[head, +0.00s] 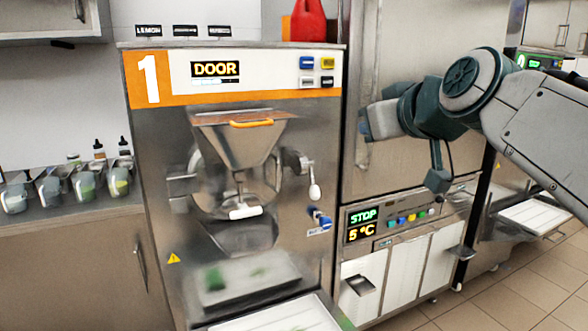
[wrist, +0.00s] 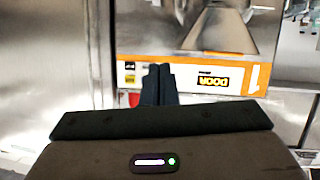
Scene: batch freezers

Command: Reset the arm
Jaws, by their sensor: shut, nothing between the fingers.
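My arm (head: 470,85) reaches in from the right in the head view, bent at a dark green joint. It stands in front of the tall steel unit to the right of the machine marked 1 (head: 228,90). My gripper (wrist: 160,72) shows in the wrist view as two dark fingers side by side, shut with nothing between them. The fingertips appear in front of the machine's orange and white panel, which looks upside down there. In the head view I cannot make out the fingers clearly.
A red container (head: 308,20) stands on top of the machine. A control panel (head: 398,222) reading STOP and 5 °C is below my arm. Several small containers (head: 85,185) line the left counter. A white tray (head: 540,213) is at the right. Tiled floor is clear at lower right.

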